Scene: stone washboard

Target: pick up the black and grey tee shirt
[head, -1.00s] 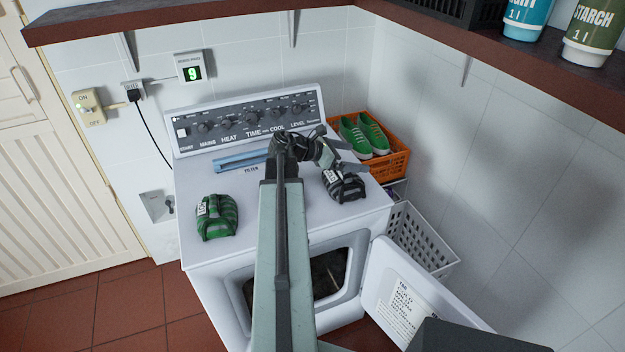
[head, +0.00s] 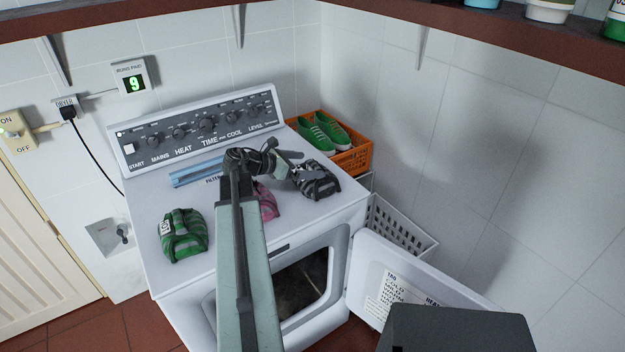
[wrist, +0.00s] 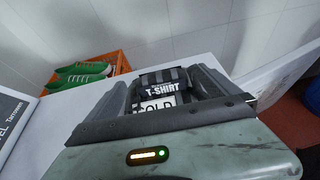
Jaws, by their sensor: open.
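The black and grey tee shirt (head: 321,184) is a folded striped bundle on the dryer top, near its right edge. In the wrist view the tee shirt (wrist: 165,76) shows a "T-SHIRT" label and a white tag reading "COLD", with its lower part hidden by my gripper's body. My gripper (head: 299,166) is open and empty, at the upper left of the shirt in the head view. In the wrist view the shirt appears between the two fingers of my gripper (wrist: 162,92). I cannot tell whether the fingers touch it.
A green striped bundle (head: 183,235) and a partly hidden pink bundle (head: 266,203) lie on the dryer top (head: 330,212). An orange crate (head: 358,157) with green shoes (head: 324,133) stands behind on the right. The dryer door (head: 420,283) hangs open. A white basket (head: 398,231) stands beside it.

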